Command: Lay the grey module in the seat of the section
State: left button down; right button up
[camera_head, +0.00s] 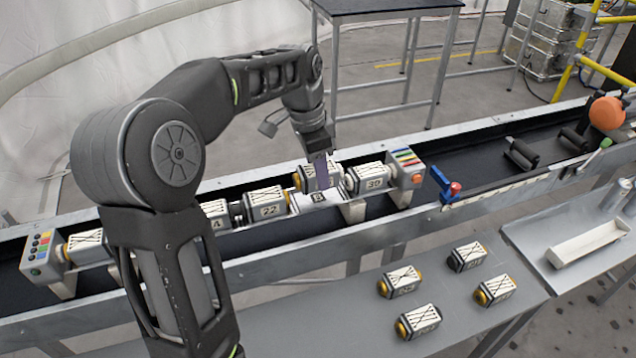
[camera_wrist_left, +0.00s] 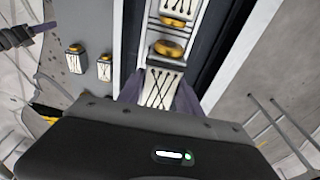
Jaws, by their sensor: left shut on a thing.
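My left gripper (camera_head: 318,172) reaches down over the section in the long trough. It is shut on a grey module (camera_head: 305,178) with a yellow end and a black-lined white top. The module also shows between the fingers in the left wrist view (camera_wrist_left: 163,88). It is just above or at the seat (camera_head: 318,198) marked B; I cannot tell whether it touches. The seat lies between a module marked 22 (camera_head: 265,203) and one marked 30 (camera_head: 368,178). What seems to be my right gripper (camera_wrist_left: 38,30) shows at the upper left of the left wrist view, its opening unclear.
Several loose modules (camera_head: 418,321) lie on the grey table (camera_head: 350,325) in front of the trough. End blocks with coloured marks (camera_head: 407,165) bound the row. A white tray (camera_head: 588,243) lies on the right table.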

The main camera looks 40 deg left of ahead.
aim_at(310, 171)
pick_arm(q)
jog(key=shift+f, duration=1.8)
jog(key=shift+f, duration=0.2)
jog(key=c, duration=0.8)
grip_release()
jog(key=shift+r, duration=0.1)
jog(key=r, duration=0.4)
jog(key=s+r, duration=0.1)
jog(key=r, duration=0.3)
jog(key=a+r, duration=0.1)
jog(key=r, duration=0.3)
jog(key=shift+s, duration=0.25)
